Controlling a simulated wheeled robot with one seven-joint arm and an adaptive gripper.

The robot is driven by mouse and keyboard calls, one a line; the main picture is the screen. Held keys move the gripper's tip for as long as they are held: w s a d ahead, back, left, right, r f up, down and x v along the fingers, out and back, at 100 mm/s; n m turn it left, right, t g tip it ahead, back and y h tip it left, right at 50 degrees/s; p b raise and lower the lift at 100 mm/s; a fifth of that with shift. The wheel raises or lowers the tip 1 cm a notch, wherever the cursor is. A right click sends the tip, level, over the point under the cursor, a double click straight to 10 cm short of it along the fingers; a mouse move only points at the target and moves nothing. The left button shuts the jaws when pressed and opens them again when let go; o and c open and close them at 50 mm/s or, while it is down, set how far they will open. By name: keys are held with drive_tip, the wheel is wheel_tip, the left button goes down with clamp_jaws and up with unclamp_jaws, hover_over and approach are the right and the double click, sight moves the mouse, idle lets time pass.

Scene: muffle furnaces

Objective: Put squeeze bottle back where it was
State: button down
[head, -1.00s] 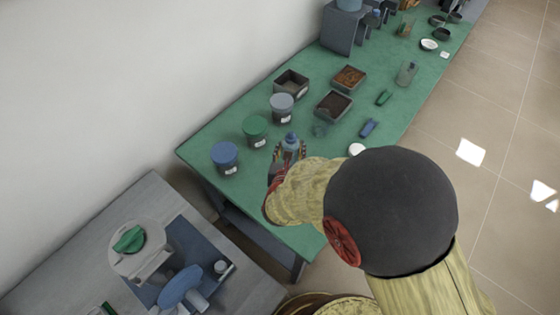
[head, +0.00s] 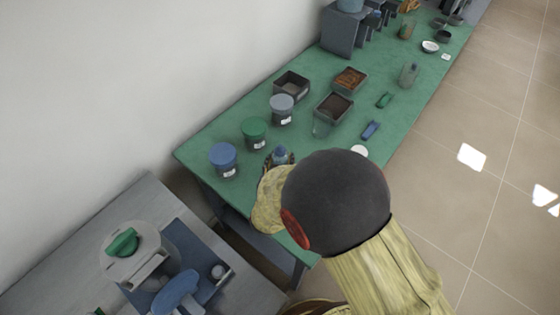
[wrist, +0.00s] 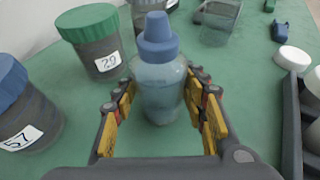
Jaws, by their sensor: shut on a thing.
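The squeeze bottle (wrist: 158,88) is translucent with a blue-grey body and a blue cap, and it stands upright between the fingers in the wrist view. My gripper (wrist: 160,112) is shut on its body, one yellow-padded finger on each side. In the head view only the upper part of the bottle (head: 280,155) shows, near the front left of the green table (head: 215,140). My arm hides its lower part and most of the gripper there. I cannot tell whether its base touches the table.
A blue-lidded jar (head: 223,158), a green-lidded jar (head: 255,132) and a grey-lidded jar (head: 282,108) line the wall side. A clear beaker (head: 322,124) and a soil-filled tray (head: 334,106) stand beyond the bottle. A white round lid (wrist: 293,60) lies to the right.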

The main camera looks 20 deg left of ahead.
drive_tip(key=shift+f, duration=0.2)
drive_tip(key=c, duration=1)
unclamp_jaws()
drive_tip(key=shift+r, duration=0.15)
drive_tip(key=shift+s+r, duration=0.15)
drive_tip(key=shift+r, duration=0.05)
drive_tip(key=p+v, duration=0.3)
drive_tip(key=v, duration=0.8)
drive_tip(key=shift+s+d, duration=0.2)
drive_tip(key=shift+s, duration=0.15)
